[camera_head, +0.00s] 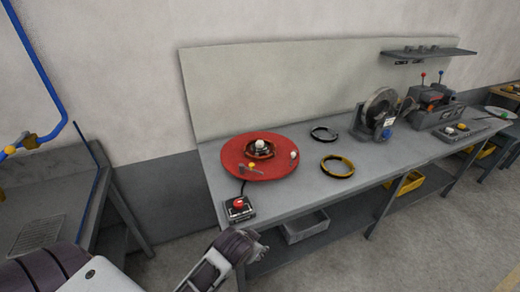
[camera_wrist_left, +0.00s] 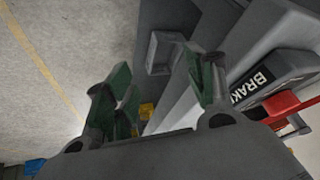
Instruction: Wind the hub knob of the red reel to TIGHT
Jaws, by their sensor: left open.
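The red reel (camera_head: 235,157) lies flat on the left end of the grey workbench in the head view. A pale ball-shaped knob (camera_head: 260,143) stands at its hub, inside a brown ring. A second pale ball sits near the right rim, and an orange ball with a small bar lies in front of the hub. I cannot read any TIGHT mark. My left gripper (camera_head: 252,245) is open and empty, low in front of the bench's left front corner and apart from the reel. Its green-padded fingers (camera_wrist_left: 160,85) show apart in the left wrist view. My right gripper is not in view.
A box marked BRAKE (camera_wrist_left: 265,82) is close in the wrist view. Black (camera_head: 324,134) and yellow (camera_head: 337,167) coils lie right of the reel; machines stand farther right. A grey bin (camera_head: 305,230) is below.

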